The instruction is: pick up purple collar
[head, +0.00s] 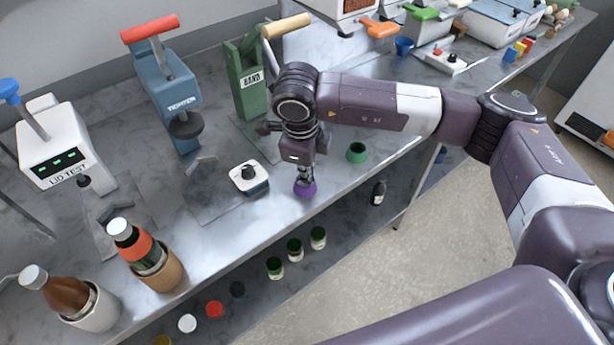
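The purple collar (306,190) is a small ring near the front edge of the metal bench. My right gripper (304,178) points down at it from above, with its fingertips at the collar's top. The fingertips are small and partly hidden, so I cannot tell whether they are closed on the collar or only around it. The collar looks to be at bench height. My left gripper is not in view.
A green collar (357,153) stands to the right of my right gripper. A small white device with a black knob (249,177) sits to its left. A green press (246,85) and a blue press (166,95) stand behind. Bottles (138,245) stand at the front left.

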